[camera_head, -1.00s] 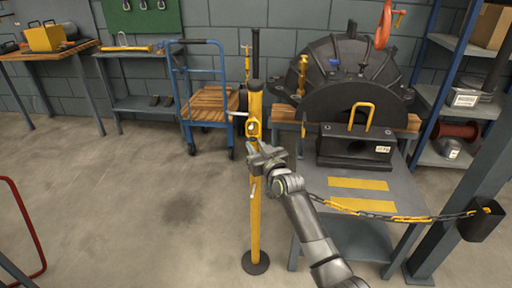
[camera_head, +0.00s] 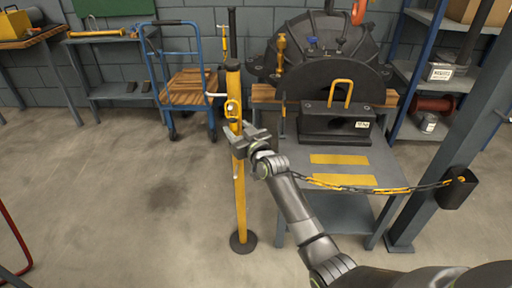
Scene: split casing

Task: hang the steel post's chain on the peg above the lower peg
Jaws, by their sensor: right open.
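The yellow post (camera_head: 241,205) stands upright on a round dark base. A pale peg (camera_head: 216,94) juts left near its top, and a lower peg (camera_head: 236,178) shows below my gripper. A yellow link (camera_head: 231,108) sits against the post near the upper peg; I cannot tell surely whether it is hooked. The yellow and black chain (camera_head: 400,190) sags from a black box on the grey steel post (camera_head: 435,170) leftward to behind my right arm, where its course is hidden. My right gripper (camera_head: 240,140) is open at the yellow post, just below the link. My left gripper is out of view.
A grey table (camera_head: 350,150) right of the yellow post carries a black block with a yellow handle and a large dark casing. A blue cart (camera_head: 185,85) stands behind left. Shelves (camera_head: 425,130) stand at right.

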